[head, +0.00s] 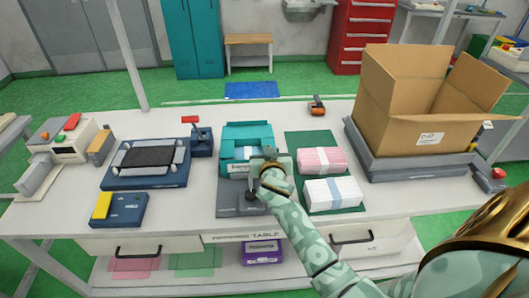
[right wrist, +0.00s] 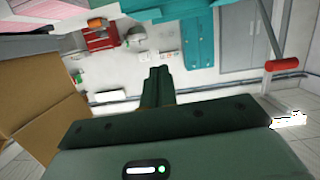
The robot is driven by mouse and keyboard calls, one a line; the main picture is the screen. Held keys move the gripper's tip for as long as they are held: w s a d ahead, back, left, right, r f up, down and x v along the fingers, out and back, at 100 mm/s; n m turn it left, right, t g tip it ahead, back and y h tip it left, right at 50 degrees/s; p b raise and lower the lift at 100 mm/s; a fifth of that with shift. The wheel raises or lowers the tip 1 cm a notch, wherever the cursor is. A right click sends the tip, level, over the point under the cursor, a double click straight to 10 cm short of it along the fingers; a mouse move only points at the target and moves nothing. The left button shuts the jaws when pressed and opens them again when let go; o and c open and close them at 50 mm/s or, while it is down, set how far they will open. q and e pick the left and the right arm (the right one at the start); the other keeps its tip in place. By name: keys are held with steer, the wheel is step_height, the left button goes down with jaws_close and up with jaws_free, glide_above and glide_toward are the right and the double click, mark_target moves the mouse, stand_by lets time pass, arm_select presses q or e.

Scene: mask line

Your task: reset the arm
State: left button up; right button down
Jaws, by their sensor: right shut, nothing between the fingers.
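My right arm comes in from the lower right of the head view. My right gripper (head: 260,160) is over the middle of the table, in front of the teal machine (head: 246,138) and hiding part of it. In the right wrist view the two dark green fingers (right wrist: 158,88) are together, with nothing seen between them. I cannot tell exactly how high the gripper is above the tabletop. My left gripper is in neither view.
A green mat (head: 310,138) holds pink (head: 322,160) and white (head: 331,192) mask packs right of the gripper. An open cardboard box (head: 405,105) stands further right. A blue tray with black sheet (head: 147,157) and a yellow-buttoned blue unit (head: 118,209) lie left.

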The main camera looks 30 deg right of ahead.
steer(key=s+a+f+n+g+y, duration=0.15)
steer(key=s+n, duration=0.25)
steer(key=s, duration=0.6)
steer(key=s+a+n+g, duration=0.3)
steer(key=s+n, duration=0.2)
steer(key=s, duration=0.4)
steer(key=s+a+f+n+g+y, duration=0.15)
steer(key=s+n, duration=0.25)
steer(key=s, duration=0.6)
steer(key=s+a+f+g+y, duration=0.1)
steer(key=s+a+f+g, duration=0.15)
steer(key=f, duration=0.95)
steer(key=s+a+f+g+y, duration=0.1)
steer(key=s+a+f+y, duration=0.15)
steer(key=f, duration=0.95)
steer(key=s+f+m+g+y, duration=0.1)
steer(key=s+f+m+g, duration=0.2)
steer(key=s+f, duration=1.4)
steer(key=s, duration=0.3)
steer(key=shift+m, duration=0.4)
